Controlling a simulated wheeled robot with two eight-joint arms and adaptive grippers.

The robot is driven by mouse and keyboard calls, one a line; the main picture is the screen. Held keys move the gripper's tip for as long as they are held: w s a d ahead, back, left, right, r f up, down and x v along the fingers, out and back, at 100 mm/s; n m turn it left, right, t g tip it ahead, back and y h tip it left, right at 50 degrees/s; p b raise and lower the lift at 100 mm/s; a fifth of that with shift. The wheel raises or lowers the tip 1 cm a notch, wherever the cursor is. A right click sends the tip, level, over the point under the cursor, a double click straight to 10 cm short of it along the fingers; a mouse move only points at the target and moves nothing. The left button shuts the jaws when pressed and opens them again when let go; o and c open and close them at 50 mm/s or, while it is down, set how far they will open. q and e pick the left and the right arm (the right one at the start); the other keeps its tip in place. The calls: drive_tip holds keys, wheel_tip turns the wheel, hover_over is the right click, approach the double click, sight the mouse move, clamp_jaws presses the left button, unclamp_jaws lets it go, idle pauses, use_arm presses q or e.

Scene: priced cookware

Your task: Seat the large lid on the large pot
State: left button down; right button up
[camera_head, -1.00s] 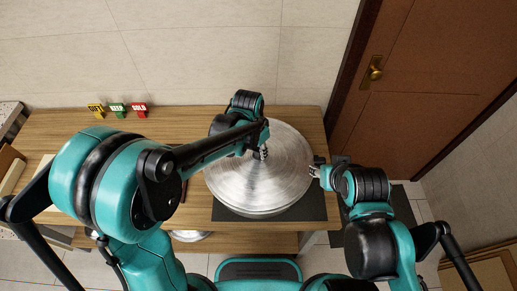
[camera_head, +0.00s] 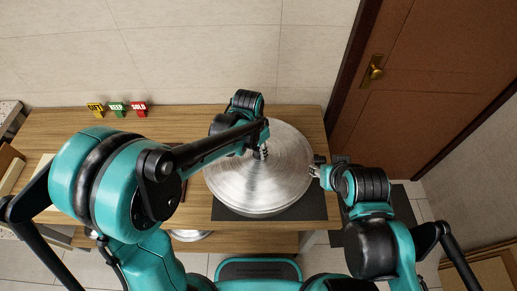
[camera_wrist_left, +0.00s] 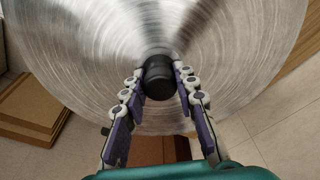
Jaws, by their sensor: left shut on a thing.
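The large lid (camera_head: 235,178) is a wide, round, brushed-silver disc with a black knob (camera_wrist_left: 159,78). My left gripper (camera_head: 262,153) is over the middle of the lid, its fingers shut on the knob from both sides, as the left wrist view shows. The large pot (camera_head: 258,214) is under the lid; only a thin silver strip shows at the front edge. I cannot tell whether the lid touches the rim all round. My right gripper (camera_head: 316,171) is at the right edge of the lid and pot; its finger opening is too small to judge.
A dark mat (camera_head: 312,208) lies under the pot on the wooden table (camera_head: 190,118). Yellow, green and red price signs (camera_head: 118,109) stand at the back left. Another silver round thing (camera_head: 190,235) is low in front. A brown door (camera_head: 420,90) is at the right.

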sight(255, 158)
use_arm(q)
drive_tip(key=shift+f, duration=0.25)
idle(0.4)
drive_tip(key=shift+c, duration=2.3)
unclamp_jaws()
wheel_tip(255, 158, up, 12)
drive_tip(key=s+a, duration=0.1)
drive_tip(key=shift+s+a, duration=0.15)
